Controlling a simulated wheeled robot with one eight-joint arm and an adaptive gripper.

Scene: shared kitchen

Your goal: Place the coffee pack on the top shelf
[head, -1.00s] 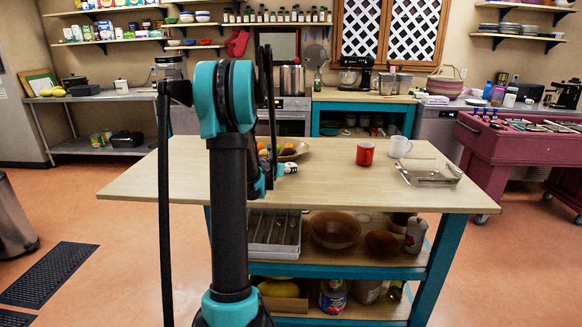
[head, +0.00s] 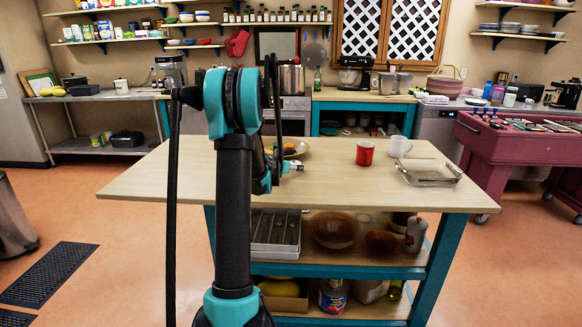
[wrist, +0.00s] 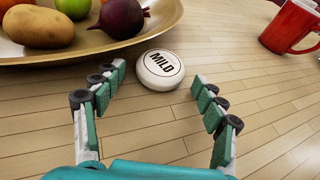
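A round white pack marked "MILD" (wrist: 160,70) sits on the wooden island top in the wrist view, beside the bowl's rim. It may be the coffee pack; the word coffee cannot be read. My gripper (wrist: 163,82) is open and empty, its fingers spread to either side just short of the pack. In the head view my gripper (head: 291,165) is low over the island, partly behind my arm, and I cannot make out the pack there. On the back wall at upper left, the top shelf (head: 118,8) carries several packages.
A bowl of fruit and vegetables (wrist: 125,45) is close behind the pack to the left. A red mug (wrist: 288,25) is at the right. A white mug (head: 399,146) and a glass tray (head: 430,174) stand farther right on the island (head: 150,187). Its left part is clear.

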